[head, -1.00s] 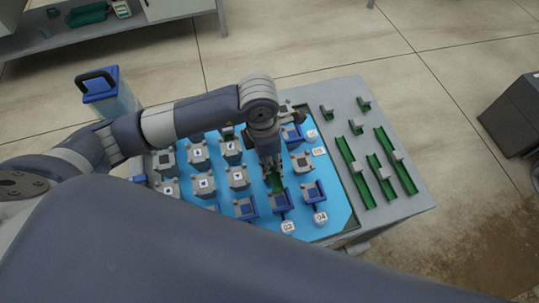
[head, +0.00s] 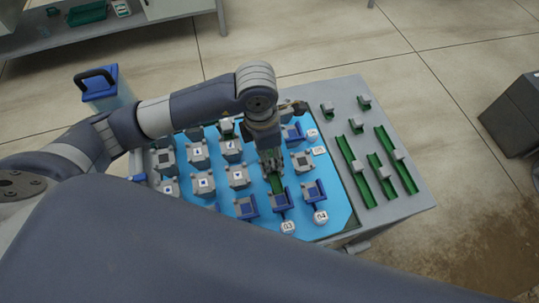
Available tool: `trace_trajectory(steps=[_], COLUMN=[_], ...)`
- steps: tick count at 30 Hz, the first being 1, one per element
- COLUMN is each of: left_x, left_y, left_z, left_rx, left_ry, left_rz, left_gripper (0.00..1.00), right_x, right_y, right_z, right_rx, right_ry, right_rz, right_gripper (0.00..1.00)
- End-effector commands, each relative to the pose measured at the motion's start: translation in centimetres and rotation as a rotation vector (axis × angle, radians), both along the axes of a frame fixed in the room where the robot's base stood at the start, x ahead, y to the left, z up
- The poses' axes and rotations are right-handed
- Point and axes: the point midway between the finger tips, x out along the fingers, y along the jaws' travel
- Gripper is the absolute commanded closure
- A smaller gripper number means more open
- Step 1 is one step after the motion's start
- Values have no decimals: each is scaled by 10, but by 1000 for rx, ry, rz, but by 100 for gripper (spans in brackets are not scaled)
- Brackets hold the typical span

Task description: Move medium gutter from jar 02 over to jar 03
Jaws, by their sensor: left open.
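A green gutter (head: 276,184) lies on the blue board, its near end at the blue holder (head: 281,202) behind the tag 03 (head: 288,227). I cannot tell exactly how it is seated. My left gripper (head: 271,169) points down just above the gutter's far end, its fingers open; it partly hides that end. Another blue holder (head: 246,208) stands to the left of the one at 03; I see no tag 02, and my own body covers the board's near left part. My right gripper is not in view.
The tag 04 (head: 320,217) and its blue holder (head: 313,192) stand to the right. Several grey blocks stand on the blue board (head: 335,205). Green gutters with grey blocks (head: 383,178) lie on the grey tabletop at right. A blue-lidded container (head: 103,88) stands at left.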

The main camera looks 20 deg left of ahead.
Motion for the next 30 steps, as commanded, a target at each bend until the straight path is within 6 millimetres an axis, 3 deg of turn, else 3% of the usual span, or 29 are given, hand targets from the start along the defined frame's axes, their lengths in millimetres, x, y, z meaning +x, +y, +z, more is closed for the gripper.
trace_trajectory(steps=[6, 12, 18, 30], left_x=[-2, -4, -5, -5], left_y=[4, 6, 7, 7], left_z=[49, 82, 95, 95], left_rx=[-1, 0, 1, 1], left_ry=[-6, -2, 2, 2], left_rz=[-2, 0, -1, 0], left_gripper=[54, 54, 54, 54], right_x=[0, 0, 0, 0], right_y=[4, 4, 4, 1], right_z=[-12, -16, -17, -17], right_rx=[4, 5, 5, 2], right_ry=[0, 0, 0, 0], right_rz=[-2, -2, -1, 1], right_gripper=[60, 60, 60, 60])
